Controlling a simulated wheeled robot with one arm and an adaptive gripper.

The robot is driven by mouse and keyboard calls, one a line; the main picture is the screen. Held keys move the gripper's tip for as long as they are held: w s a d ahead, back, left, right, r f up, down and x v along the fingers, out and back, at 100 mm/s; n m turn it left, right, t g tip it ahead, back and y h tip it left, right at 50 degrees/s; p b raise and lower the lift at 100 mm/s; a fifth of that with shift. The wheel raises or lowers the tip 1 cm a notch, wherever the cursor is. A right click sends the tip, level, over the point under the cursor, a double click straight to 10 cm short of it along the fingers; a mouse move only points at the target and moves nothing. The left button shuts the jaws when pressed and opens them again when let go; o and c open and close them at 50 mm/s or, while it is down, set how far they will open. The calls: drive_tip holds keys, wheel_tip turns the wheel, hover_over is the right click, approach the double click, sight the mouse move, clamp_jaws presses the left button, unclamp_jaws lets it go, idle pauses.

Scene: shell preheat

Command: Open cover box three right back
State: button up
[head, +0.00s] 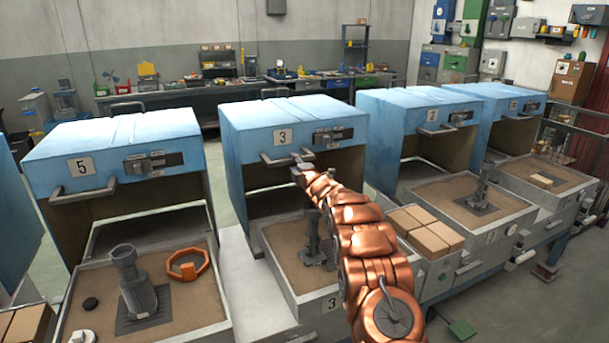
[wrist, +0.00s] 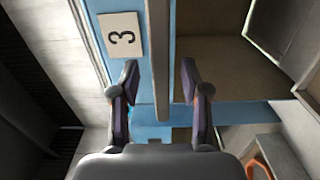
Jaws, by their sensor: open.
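The blue cover (head: 290,120) of box three stands raised above its sand tray (head: 275,255), its front open onto a brown inside. Its front face carries a "3" label (head: 283,137), which also shows in the wrist view (wrist: 121,37). A grey bar handle (head: 275,160) runs along the lower front edge. My gripper (wrist: 160,72) is at this handle, open, with one finger on each side of the bar (wrist: 158,40) and gaps visible. In the head view my copper arm hides most of the gripper and part of the tray.
A dark metal part (head: 312,245) stands in tray three. Box five (head: 115,150) is on the left, with an orange ring (head: 187,264) in its tray. Another blue-covered box (head: 425,110) is on the right, with tan blocks (head: 430,240) before it. A workbench (head: 180,102) lines the back wall.

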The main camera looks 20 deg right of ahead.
drive_tip(key=s, duration=0.8)
drive_tip(key=shift+s, duration=0.35)
drive_tip(key=shift+a, duration=0.1)
idle(0.5)
drive_tip(key=s+a+f+m+g, duration=0.1)
drive_tip(key=s+a+m+g, duration=0.5)
drive_tip(key=s, duration=1.6)
drive_tip(key=s+a+f+m+g, duration=0.1)
drive_tip(key=s+a+m+g, duration=0.5)
drive_tip(key=s, duration=1.6)
drive_tip(key=s+a+f+m+g, duration=0.1)
drive_tip(key=s+a+m+g, duration=0.4)
drive_tip(key=s+a, duration=0.7)
drive_tip(key=s+g, duration=0.2)
drive_tip(key=s, duration=0.9)
drive_tip(key=shift+f+m+g, duration=0.25)
drive_tip(key=shift+m+g, duration=0.15)
